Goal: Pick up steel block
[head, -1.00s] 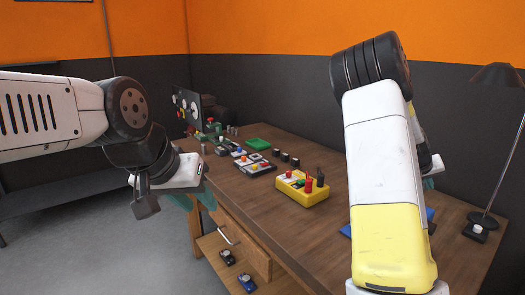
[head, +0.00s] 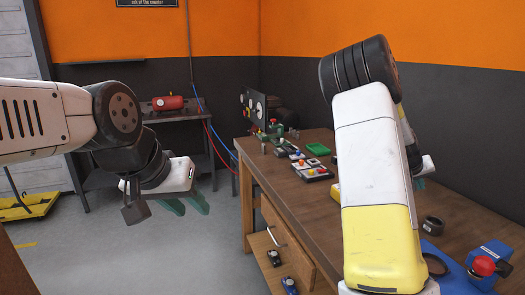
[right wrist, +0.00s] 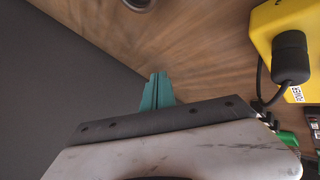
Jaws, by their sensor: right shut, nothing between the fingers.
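I cannot pick out the steel block with certainty; small grey pieces (head: 279,151) stand on the far part of the wooden table (head: 305,205), too small to tell apart. My left gripper (head: 187,205) is open and empty, over the floor left of the table. My right gripper (head: 419,183) is mostly hidden behind my right arm in the head view. In the right wrist view its teal fingers (right wrist: 157,92) are shut together with nothing between them, above the wood. My right arm hides much of the table's middle.
A yellow box (right wrist: 290,45) with a black plug is at the right of the wrist view. A dark ring (head: 433,225), a blue box (head: 490,262) and a red knob (head: 484,265) are at the near right. A green tray (head: 318,149) is farther back. A red tank (head: 168,103) rests on a back bench.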

